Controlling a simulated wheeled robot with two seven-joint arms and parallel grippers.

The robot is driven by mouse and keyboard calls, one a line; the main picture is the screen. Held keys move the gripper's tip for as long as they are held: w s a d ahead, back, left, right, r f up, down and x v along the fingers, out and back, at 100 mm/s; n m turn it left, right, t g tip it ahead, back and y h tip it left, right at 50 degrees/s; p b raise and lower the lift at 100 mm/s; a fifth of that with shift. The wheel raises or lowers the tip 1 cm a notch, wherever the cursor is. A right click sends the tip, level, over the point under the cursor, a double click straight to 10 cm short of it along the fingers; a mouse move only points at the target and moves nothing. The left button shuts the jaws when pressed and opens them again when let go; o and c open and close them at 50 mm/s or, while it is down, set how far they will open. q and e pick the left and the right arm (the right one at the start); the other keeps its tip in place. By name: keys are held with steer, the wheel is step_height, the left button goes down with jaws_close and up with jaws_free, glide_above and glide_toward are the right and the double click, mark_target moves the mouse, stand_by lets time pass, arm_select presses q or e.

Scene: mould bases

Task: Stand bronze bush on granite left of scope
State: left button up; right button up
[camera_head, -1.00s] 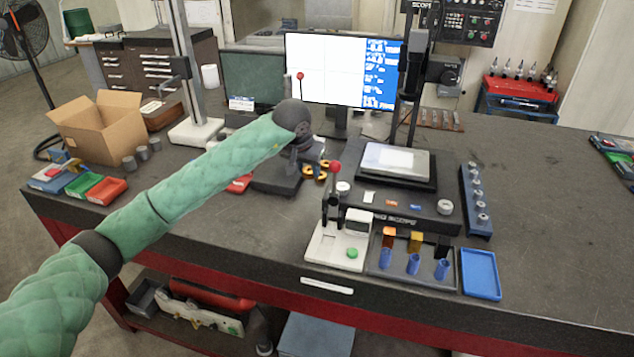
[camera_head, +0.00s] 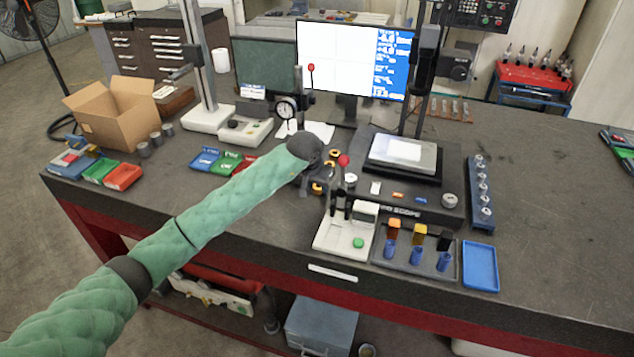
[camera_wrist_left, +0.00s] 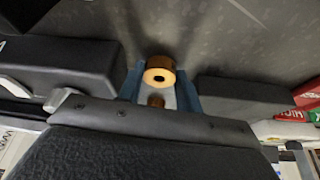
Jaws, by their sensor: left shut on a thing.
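The bronze bush (camera_wrist_left: 160,71), a short ring with a dark centre hole, sits between the blue fingertips of my left gripper (camera_wrist_left: 159,90) in the left wrist view. The gripper is shut on it, above a dark grey surface. In the head view my left gripper (camera_head: 312,178) points down, left of the scope (camera_head: 408,208), and the held bush cannot be clearly told there. The dark granite-like top (camera_head: 545,190) spreads around the scope. My right gripper is not in view.
Small orange rings (camera_head: 332,164) lie close to my left gripper. A tray with blue holders (camera_head: 415,258) and a blue tray (camera_head: 480,267) lie right. Free top is at the far right.

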arm_select(q)
steer(key=shift+f, duration=0.1)
steer(key=o, duration=0.9)
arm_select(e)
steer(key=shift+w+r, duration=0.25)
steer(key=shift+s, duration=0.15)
